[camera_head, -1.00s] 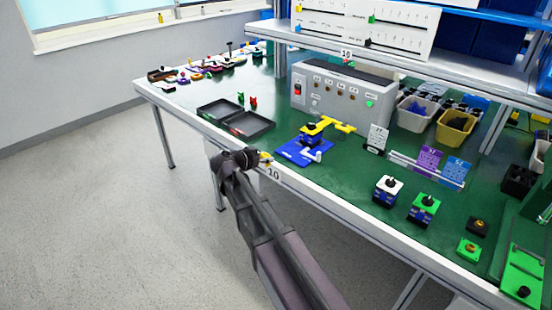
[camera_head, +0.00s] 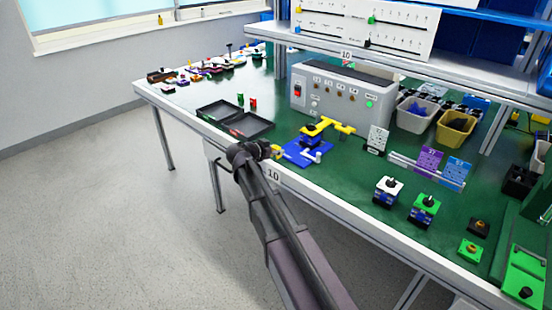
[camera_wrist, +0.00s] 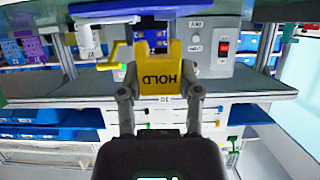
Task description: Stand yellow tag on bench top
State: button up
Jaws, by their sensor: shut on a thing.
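The yellow tag (camera_wrist: 160,76), marked HOLD, is between the two fingers of my gripper (camera_wrist: 160,92) in the wrist view, with its lettering upside down there. In the head view my gripper (camera_head: 268,150) is at the front edge of the green bench top (camera_head: 340,190). Only a small yellow bit of the tag (camera_head: 277,151) shows beside it, just left of the blue base. The tag appears to be held above the bench; the exact gap cannot be told.
A black open tray (camera_head: 262,130) lies to the left, and a grey control box (camera_head: 342,95) stands behind. Bare green bench lies right of the base.

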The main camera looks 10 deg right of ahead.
aim_at(276, 165)
jog(key=shift+d+f+b, duration=0.1)
jog(key=shift+f+b, duration=1.65)
jog(key=shift+f, duration=0.05)
jog(key=shift+f, duration=0.15)
jog(key=o, duration=0.9)
jog(key=shift+c, duration=0.2)
jog(key=shift+r, duration=0.3)
jog(key=p+v, duration=0.4)
jog(key=v, duration=0.8)
jog(key=shift+p, duration=0.35)
jog(key=shift+f, duration=0.1)
